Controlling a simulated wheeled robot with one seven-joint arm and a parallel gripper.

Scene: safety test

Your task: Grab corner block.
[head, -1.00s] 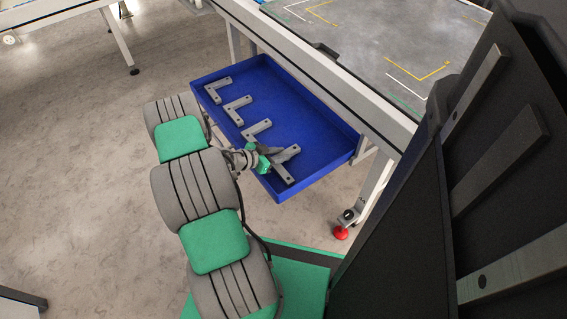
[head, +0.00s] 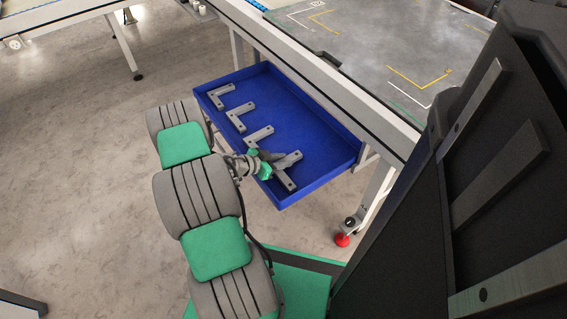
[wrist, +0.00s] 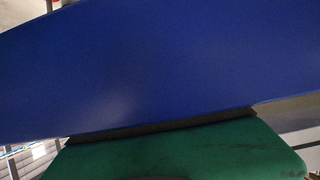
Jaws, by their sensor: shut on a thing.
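Several grey L-shaped corner blocks lie in a row in the blue tray: a far one (head: 220,96), a second (head: 240,116), a third (head: 260,137) and the nearest one (head: 287,178). My gripper (head: 277,162) reaches over the tray's near left edge and is shut on the nearest corner block. The fingers cover part of that block, and I cannot tell whether it is lifted off the tray floor. In the wrist view a blue tray surface (wrist: 150,75) fills most of the picture above a green part of mine; no block shows there.
Open floor (head: 80,170) lies to the left.

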